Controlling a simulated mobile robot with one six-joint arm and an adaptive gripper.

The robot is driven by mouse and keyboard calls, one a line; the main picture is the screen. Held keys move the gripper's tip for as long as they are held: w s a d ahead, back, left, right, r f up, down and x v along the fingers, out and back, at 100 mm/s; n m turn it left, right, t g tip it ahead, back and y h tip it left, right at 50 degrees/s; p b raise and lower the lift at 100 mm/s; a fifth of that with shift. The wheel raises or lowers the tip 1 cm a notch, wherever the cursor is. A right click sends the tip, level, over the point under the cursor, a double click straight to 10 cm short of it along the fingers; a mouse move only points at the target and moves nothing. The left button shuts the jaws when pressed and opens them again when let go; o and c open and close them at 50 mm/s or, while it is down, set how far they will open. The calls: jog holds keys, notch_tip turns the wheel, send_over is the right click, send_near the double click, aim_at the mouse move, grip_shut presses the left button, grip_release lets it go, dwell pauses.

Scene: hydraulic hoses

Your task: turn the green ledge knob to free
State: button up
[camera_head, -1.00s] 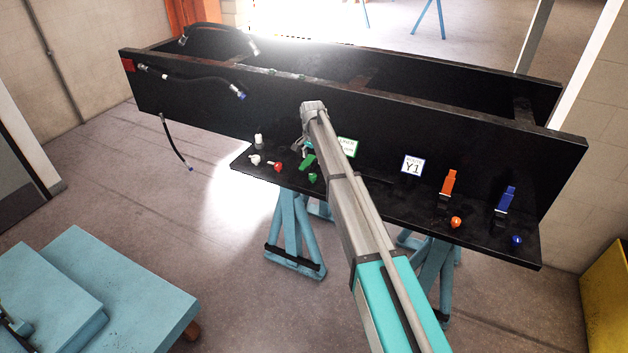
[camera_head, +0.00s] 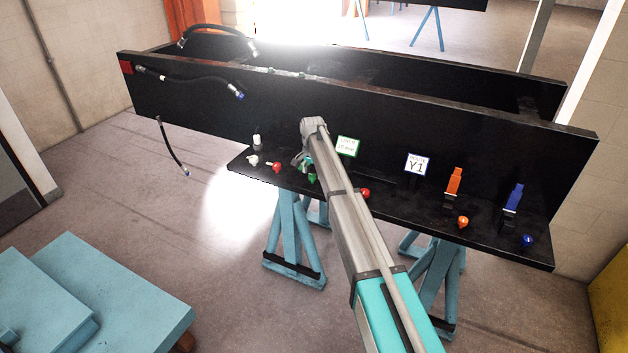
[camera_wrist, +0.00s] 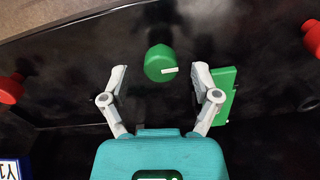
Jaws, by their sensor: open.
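The green knob (camera_wrist: 159,64) is in the upper middle of the wrist view, a round cap with a white mark pointing right. My gripper (camera_wrist: 160,74) is open, with one finger on each side of the knob and clear gaps between. I cannot tell the height between fingertips and knob. In the head view the green knob (camera_head: 312,178) shows on the black ledge, just below my gripper (camera_head: 303,160). A green block-like part (camera_wrist: 222,95) stands beside the right finger in the wrist view, partly hidden by it.
Red knobs stand at the left (camera_wrist: 11,88) and right (camera_wrist: 312,38) of the wrist view. An orange knob (camera_head: 463,222) and a blue knob (camera_head: 527,240) sit farther right on the ledge (camera_head: 410,205). A Y1 sign (camera_head: 416,165) and a green-framed sign (camera_head: 347,146) are on the panel behind.

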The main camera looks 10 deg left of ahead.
jog(key=shift+f+b, duration=0.3)
jog(key=shift+f, duration=0.25)
